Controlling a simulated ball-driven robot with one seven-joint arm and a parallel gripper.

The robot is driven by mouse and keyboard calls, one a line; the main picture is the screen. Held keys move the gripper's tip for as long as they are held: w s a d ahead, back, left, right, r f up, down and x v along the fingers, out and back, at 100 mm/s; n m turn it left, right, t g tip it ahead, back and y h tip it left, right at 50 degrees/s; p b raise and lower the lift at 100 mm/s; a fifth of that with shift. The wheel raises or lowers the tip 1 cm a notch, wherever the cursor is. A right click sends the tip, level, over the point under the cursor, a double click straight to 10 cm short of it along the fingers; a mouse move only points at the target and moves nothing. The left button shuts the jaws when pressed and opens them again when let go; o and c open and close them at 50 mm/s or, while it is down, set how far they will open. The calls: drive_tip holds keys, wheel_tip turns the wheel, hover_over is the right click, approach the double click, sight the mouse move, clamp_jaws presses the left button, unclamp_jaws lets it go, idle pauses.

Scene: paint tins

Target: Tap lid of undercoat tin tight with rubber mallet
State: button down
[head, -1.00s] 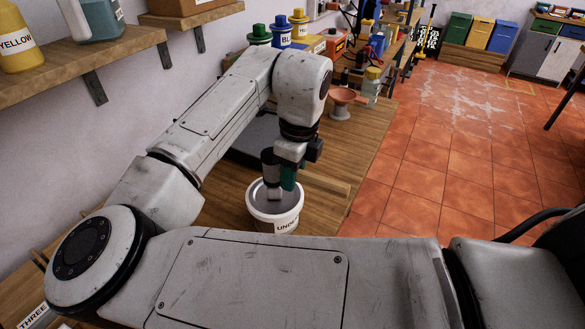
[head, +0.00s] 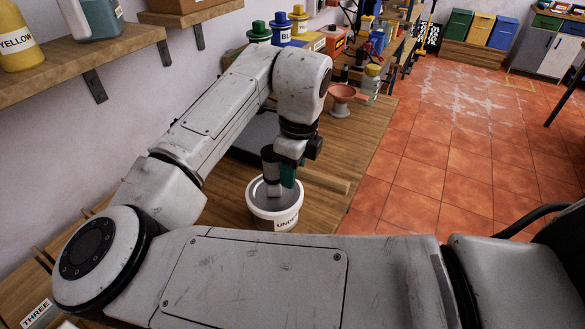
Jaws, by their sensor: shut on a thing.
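The undercoat tin (head: 261,221) is a white tub on the wooden bench in the middle of the head view. Only "UNDE" of its label shows. Its top is grey inside a white rim; I cannot tell how the lid sits. My gripper (head: 289,174), with a teal finger showing, is over the tin and shut on what looks like the rubber mallet. The mallet's dark and grey cylindrical head (head: 271,166) stands upright over the tin's top, its lower end at or just above the lid. Contact cannot be made out. The handle is hidden.
The wooden bench (head: 365,143) has a grey slab behind the tin and a wooden strip to its right. A red funnel-like dish (head: 342,95), a capped bottle (head: 371,82) and several colour-capped tins stand further back. A wall shelf (head: 90,68) is at upper left. Tiled floor lies right.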

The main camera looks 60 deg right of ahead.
drive_tip(key=shift+f+b, duration=0.3)
drive_tip(key=shift+f, duration=0.35)
idle(0.8)
drive_tip(key=shift+r, duration=0.1)
drive_tip(key=shift+r+p, duration=1)
